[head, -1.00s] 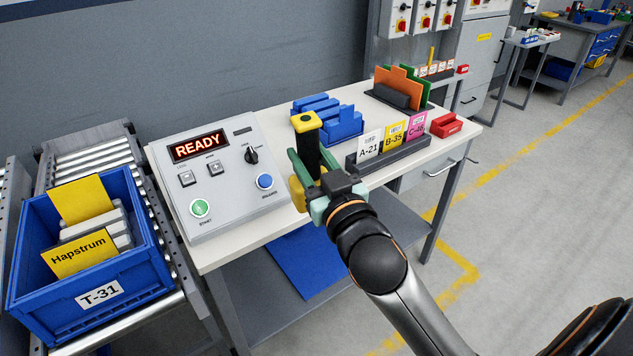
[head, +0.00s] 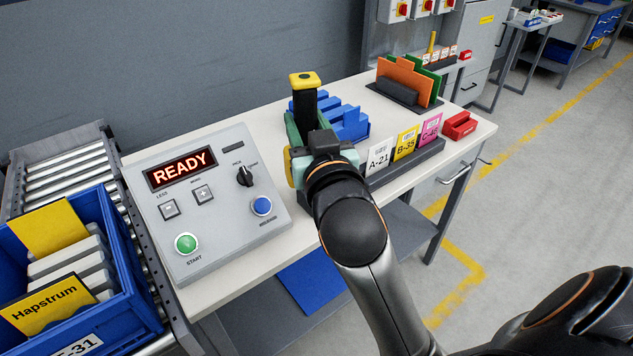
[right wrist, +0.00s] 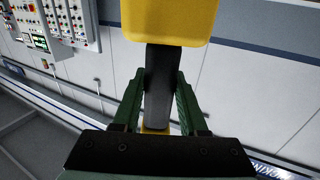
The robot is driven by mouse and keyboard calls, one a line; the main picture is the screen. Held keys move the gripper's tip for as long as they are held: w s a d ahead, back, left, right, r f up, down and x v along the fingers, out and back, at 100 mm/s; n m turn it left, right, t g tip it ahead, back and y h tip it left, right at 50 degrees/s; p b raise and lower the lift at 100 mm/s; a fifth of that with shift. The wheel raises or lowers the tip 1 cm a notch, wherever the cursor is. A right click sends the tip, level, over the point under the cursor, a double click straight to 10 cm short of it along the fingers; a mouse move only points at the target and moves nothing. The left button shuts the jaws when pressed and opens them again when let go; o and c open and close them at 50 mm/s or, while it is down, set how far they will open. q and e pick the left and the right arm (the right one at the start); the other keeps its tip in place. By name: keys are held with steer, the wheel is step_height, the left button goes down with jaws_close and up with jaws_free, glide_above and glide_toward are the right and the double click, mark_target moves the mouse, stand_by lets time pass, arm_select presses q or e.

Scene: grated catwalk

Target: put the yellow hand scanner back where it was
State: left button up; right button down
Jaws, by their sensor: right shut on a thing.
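The yellow hand scanner (head: 303,81) is upright in my right gripper (head: 309,140), with a yellow top and a black grip. The green fingers are shut on its black grip. In the right wrist view, the scanner's yellow end (right wrist: 165,20) stands above the fingers (right wrist: 160,105), which press both sides of the grip. The gripper and scanner are over the worktable (head: 235,292), between the control box and the card rack. A blue stepped holder (head: 350,124) is just behind and right of them, partly hidden. I cannot tell the height above the table. My left gripper is not in view.
A grey control box (head: 222,222) reading READY stands left of the gripper. A card rack (head: 408,161), a red box (head: 459,125) and an orange and green panel stand (head: 407,80) are to the right. A blue crate (head: 128,290) sits on rollers at left.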

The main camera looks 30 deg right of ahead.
steer(key=w+d+f+b, duration=0.1)
steer(key=b, duration=0.3)
steer(key=shift+w+d+f, duration=0.25)
steer(key=shift+d+f, duration=0.05)
steer(key=w+d+f, duration=0.8)
steer(key=f, duration=0.3)
steer(key=shift+w+f+b, duration=0.15)
steer(key=shift+w+b, duration=0.1)
steer(key=shift+b, duration=0.15)
steer(key=shift+f, duration=0.1)
steer(key=shift+f+b, duration=0.4)
steer(key=shift+f, duration=0.15)
steer(key=c, duration=0.7)
jaws_free()
steer(key=shift+o, duration=1.3)
